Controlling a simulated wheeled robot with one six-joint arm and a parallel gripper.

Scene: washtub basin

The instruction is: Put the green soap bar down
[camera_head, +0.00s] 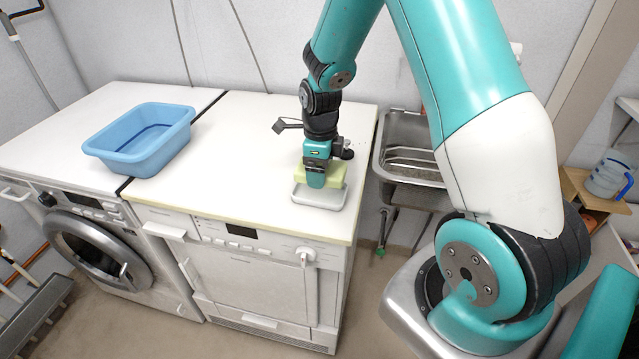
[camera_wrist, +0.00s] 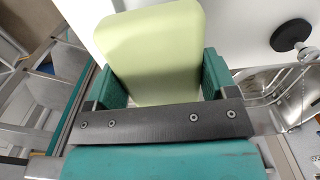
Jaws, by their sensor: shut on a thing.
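The pale green soap bar (camera_head: 334,173) is between the fingers of my gripper (camera_head: 316,182), at the front right of the right-hand white machine top. My gripper is shut on it and points down. The bar also fills the upper middle of the wrist view (camera_wrist: 152,50), between the teal fingers (camera_wrist: 160,82). A small pale grey tray (camera_head: 320,199) is directly below the bar. The bar's lower edge is partly hidden by the gripper, and I cannot tell whether it touches the tray.
A blue washtub (camera_head: 140,140) stands on the white tops to the left. A metal sink (camera_head: 408,150) is just right of the machine top. A black round object (camera_wrist: 290,35) shows in the wrist view. The white top (camera_head: 235,160) between washtub and tray is clear.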

